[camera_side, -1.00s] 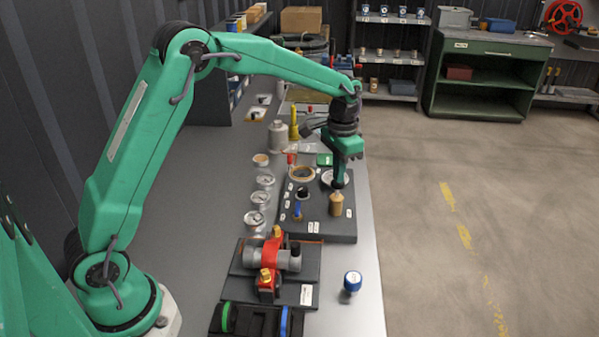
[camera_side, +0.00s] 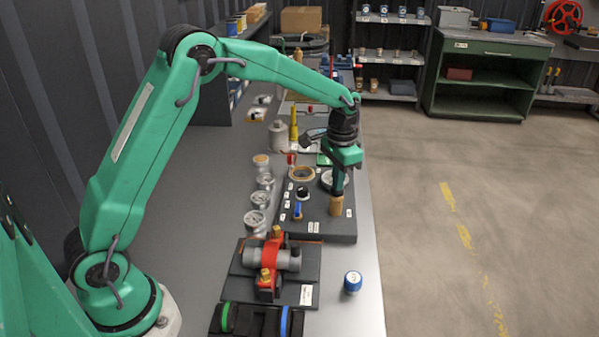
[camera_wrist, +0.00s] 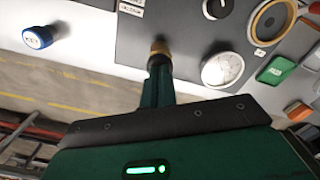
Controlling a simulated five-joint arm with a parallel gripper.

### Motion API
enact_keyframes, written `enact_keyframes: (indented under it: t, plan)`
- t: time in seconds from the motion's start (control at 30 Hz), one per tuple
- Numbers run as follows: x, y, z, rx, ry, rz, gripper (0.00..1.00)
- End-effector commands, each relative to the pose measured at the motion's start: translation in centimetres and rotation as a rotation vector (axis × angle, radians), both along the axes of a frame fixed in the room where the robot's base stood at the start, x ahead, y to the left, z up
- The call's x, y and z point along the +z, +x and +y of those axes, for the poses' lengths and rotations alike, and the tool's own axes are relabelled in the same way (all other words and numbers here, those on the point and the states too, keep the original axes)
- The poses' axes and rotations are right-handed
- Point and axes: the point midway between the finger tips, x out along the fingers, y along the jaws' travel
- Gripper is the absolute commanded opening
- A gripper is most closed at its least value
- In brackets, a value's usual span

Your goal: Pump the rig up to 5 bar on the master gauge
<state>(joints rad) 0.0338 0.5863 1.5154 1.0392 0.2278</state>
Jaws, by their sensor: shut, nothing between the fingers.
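The dark pump rig plate (camera_side: 318,228) lies on the bench, with a tan cylindrical pump knob (camera_side: 336,207) standing near its right edge. My gripper (camera_side: 338,193) is shut, pointing down, with its tips at the top of the knob, apparently touching it. The wrist view shows the shut fingertips (camera_wrist: 160,62) in front of the tan knob (camera_wrist: 160,47). A round white-faced gauge (camera_side: 328,179) sits on the rig behind my fingers. It shows clearly in the wrist view (camera_wrist: 222,69), but its reading is too small to tell. A blue-handled valve (camera_side: 297,210) is on the rig's left part.
Several loose gauges (camera_side: 255,221) stand left of the rig. A red and grey pump assembly (camera_side: 271,259) sits in front of it, with a blue-capped item (camera_side: 353,281) to the right. A yellow bottle (camera_side: 294,125) stands behind. The bench's right edge is close to the rig.

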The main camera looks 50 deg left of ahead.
Motion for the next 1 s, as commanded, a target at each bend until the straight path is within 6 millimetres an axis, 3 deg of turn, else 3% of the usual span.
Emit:
enact_keyframes:
  t: [1.0]
  plan:
    - [3.0, 0.0, 0.0, 0.000, 0.000, 0.001, 0.00]
